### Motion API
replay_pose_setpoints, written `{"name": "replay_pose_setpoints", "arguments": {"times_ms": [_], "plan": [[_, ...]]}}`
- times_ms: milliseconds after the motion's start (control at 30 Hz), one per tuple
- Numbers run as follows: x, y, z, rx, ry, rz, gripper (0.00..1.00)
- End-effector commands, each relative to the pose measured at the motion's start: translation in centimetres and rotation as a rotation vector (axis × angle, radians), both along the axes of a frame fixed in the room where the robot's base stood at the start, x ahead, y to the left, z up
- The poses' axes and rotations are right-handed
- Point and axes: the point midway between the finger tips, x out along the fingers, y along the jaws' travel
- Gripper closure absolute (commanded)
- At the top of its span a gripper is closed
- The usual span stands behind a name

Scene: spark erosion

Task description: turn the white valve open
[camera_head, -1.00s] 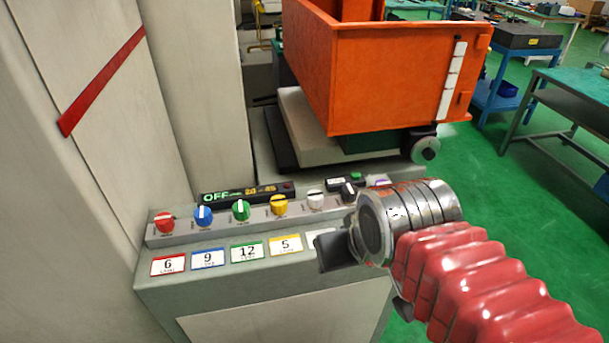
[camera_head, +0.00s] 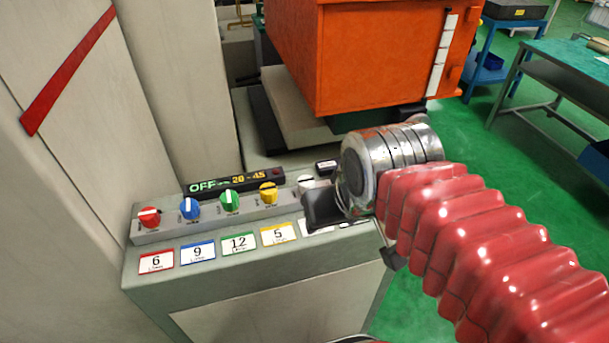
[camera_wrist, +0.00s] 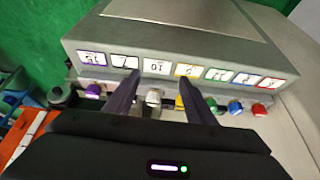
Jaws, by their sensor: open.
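The white valve (camera_head: 305,181) is a small round knob in a row on the sloped grey panel, right of the yellow valve (camera_head: 268,193). In the wrist view, which looks upside down, the white valve (camera_wrist: 153,97) shows between the two dark fingers of my gripper (camera_wrist: 161,77). The fingers are spread apart, with a gap on both sides of the knob. Whether they touch it cannot be told.
The green valve (camera_head: 229,201), blue valve (camera_head: 190,208) and red valve (camera_head: 149,217) stand left of the yellow one. A purple valve (camera_wrist: 93,91) is on the white valve's other side. A display (camera_head: 235,183) behind reads OFF. An orange tank (camera_head: 385,60) stands behind.

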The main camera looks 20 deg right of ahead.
Motion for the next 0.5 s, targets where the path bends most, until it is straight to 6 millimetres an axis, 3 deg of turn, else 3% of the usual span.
{"name": "replay_pose_setpoints", "arguments": {"times_ms": [500], "plan": [[7.9, -0.3, 5.6, 0.023, 0.216, -0.067, 0.5]]}}
